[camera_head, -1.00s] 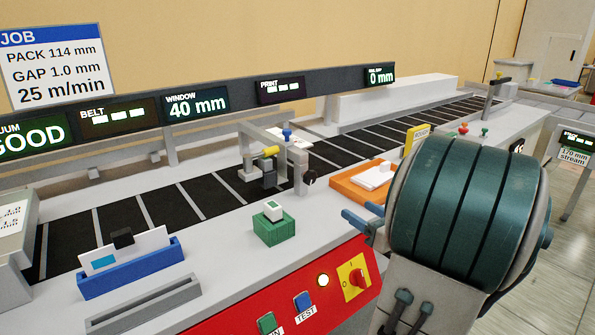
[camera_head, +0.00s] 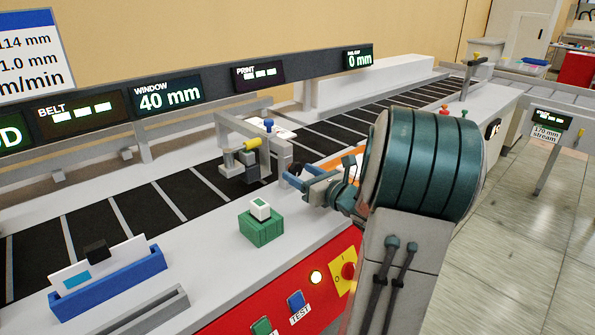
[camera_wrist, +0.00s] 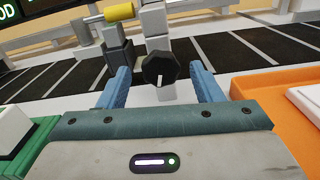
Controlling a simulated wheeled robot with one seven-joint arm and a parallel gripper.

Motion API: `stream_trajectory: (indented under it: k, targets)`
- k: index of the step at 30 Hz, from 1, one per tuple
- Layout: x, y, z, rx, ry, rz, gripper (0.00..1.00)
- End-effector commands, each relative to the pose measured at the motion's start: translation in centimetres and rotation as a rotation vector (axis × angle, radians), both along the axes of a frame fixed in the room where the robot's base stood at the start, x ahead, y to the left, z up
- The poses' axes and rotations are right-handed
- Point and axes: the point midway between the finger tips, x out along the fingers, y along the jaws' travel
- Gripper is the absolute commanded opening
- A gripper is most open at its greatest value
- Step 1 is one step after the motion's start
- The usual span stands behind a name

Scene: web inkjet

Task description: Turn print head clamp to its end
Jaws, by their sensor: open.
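The print head (camera_head: 255,165) is a grey bracket over the dark belt, with a yellow cylinder (camera_head: 254,143) and a blue knob (camera_head: 268,123) on top. A black faceted knob (camera_wrist: 160,66), apparently the print head clamp, faces me in the wrist view, its white mark pointing down. My gripper (camera_wrist: 160,72) is open, with one blue finger on either side of the knob and visible gaps between. In the head view my gripper (camera_head: 299,178) is at the bracket's front right, and the knob is mostly hidden there.
A green block with a white button (camera_head: 262,225) stands left of my gripper. An orange tray (camera_wrist: 270,105) lies close on the right in the wrist view. A blue holder with a card (camera_head: 108,279) is at front left. A display rail runs behind the belt.

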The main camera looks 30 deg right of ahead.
Motion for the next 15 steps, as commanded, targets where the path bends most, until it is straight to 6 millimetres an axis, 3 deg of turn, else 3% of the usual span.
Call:
stream_trajectory:
  k: [6, 15]
  targets:
    - [1.8, 0.2, 0.0, -0.001, 0.000, -0.002, 0.59]
    - [1.9, 0.2, 0.0, -0.001, 0.000, -0.002, 0.59]
